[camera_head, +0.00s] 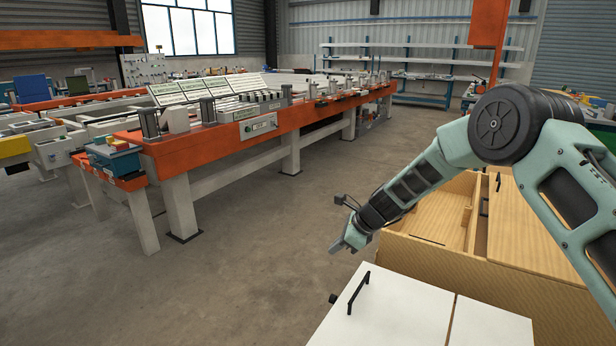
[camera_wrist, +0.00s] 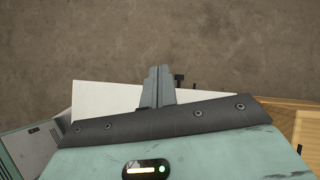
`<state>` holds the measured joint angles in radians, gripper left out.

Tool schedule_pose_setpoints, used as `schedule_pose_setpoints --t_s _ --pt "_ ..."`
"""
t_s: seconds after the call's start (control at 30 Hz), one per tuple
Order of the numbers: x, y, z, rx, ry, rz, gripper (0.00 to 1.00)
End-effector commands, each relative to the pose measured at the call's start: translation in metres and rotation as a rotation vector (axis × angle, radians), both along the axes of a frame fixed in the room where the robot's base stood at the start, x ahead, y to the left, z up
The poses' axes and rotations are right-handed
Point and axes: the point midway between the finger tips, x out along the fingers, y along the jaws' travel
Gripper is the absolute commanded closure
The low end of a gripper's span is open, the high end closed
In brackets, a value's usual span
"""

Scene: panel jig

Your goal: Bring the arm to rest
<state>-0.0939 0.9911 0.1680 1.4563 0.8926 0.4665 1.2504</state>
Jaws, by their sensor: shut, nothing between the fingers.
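My arm reaches in from the right in the head view, bent at a large dark joint, with its forearm sloping down to the left. My gripper (camera_head: 340,246) hangs above the edge between the white panel and the wooden crate, pointing down and left. In the wrist view my gripper (camera_wrist: 160,70) has its two grey fingers together with nothing between them. The fingers point out over bare concrete floor.
A white-topped unit (camera_head: 385,310) with a black handle (camera_head: 358,293) stands below my gripper. A wooden crate (camera_head: 480,258) stands beside it at right. A long orange and white workbench (camera_head: 220,140) stands at left. Open concrete floor (camera_head: 260,250) lies between.

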Motion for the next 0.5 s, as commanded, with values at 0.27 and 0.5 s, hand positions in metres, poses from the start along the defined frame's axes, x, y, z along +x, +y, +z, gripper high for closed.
schedule_pose_setpoints --t_s 0.27,0.5 --pt "-0.148 0.058 0.118 -0.196 -0.249 0.757 1.00" --pt "-0.293 0.051 0.177 -0.357 -0.459 1.436 1.00"
